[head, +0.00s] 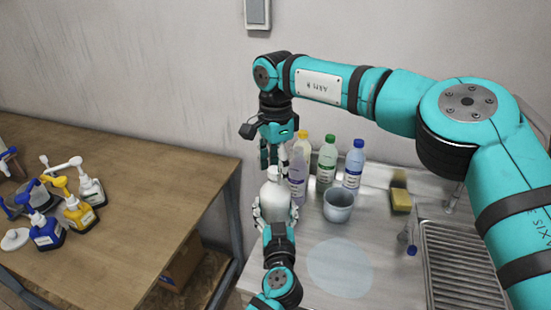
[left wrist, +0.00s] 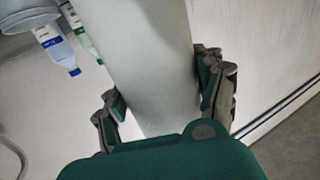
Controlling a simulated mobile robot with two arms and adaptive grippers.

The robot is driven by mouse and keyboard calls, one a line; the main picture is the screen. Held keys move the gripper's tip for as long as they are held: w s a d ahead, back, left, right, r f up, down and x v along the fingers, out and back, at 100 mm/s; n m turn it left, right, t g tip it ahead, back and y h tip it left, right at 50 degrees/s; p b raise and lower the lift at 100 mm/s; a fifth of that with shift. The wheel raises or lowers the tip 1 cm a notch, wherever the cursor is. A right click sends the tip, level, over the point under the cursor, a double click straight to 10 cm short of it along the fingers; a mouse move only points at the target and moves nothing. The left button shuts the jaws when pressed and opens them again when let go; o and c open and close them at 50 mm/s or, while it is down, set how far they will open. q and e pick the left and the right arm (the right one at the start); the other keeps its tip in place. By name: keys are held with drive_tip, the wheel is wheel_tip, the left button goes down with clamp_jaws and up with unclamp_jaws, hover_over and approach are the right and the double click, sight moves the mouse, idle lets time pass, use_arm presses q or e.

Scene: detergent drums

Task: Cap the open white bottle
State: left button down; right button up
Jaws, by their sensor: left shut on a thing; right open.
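The white bottle (head: 276,200) stands upright near the left edge of the grey counter (head: 305,262). My left gripper (head: 274,212) is shut around its body. In the left wrist view the bottle (left wrist: 155,60) fills the space between the fingers of that gripper (left wrist: 160,95). My right gripper (head: 273,162) is open, pointing down just above the bottle's neck. The neck (head: 273,173) is small and partly hidden by the fingers. I cannot tell whether a cap is between them or on the neck.
Bottles with yellow (head: 302,138), green (head: 327,157) and blue (head: 353,165) caps stand close behind. A grey cup (head: 339,205), yellow sponge (head: 401,200) and drain rack (head: 460,265) are to the right. A wooden table (head: 130,200) with pump bottles (head: 78,213) is at left.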

clamp_jaws()
drive_tip(key=m, duration=1.2)
drive_tip(key=shift+m, duration=0.3)
drive_tip(key=m, duration=1)
drive_tip(key=shift+o, duration=0.3)
unclamp_jaws()
